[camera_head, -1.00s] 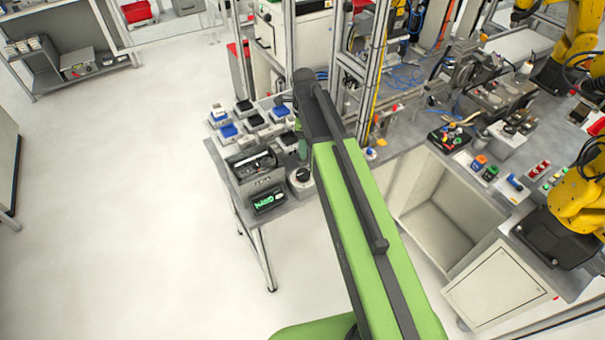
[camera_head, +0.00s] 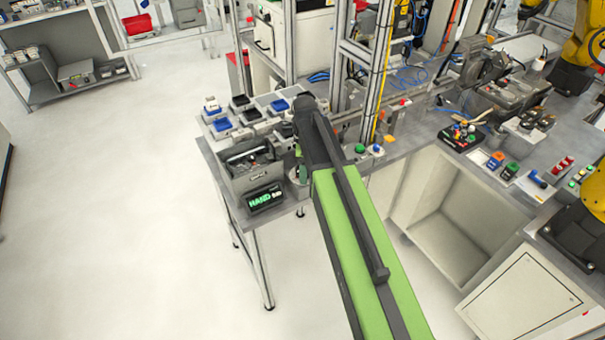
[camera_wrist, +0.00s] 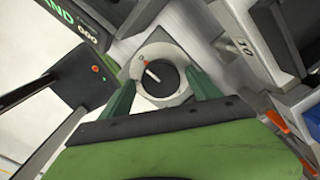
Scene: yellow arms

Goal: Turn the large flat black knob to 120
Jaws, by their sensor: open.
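The flat black knob (camera_wrist: 166,84) shows in the wrist view as a dark disc with a white pointer line, set in a pale grey round base. A small orange-red mark sits on the base near the pointer's upper left end. My gripper (camera_wrist: 160,77) is open, with one green finger on each side of the knob in the picture. I cannot tell whether the fingers touch it. In the head view my arm hides most of the knob. A black display (camera_head: 265,199) with green text reading HAND stands left of it; part of it, with 000, shows in the wrist view (camera_wrist: 75,20).
A grey box (camera_head: 250,168) of tools stands behind the display. Several small trays, some blue (camera_head: 222,125), lie farther back on the bench. An aluminium frame post (camera_head: 340,75) rises behind my arm. Open floor (camera_head: 110,230) lies left.

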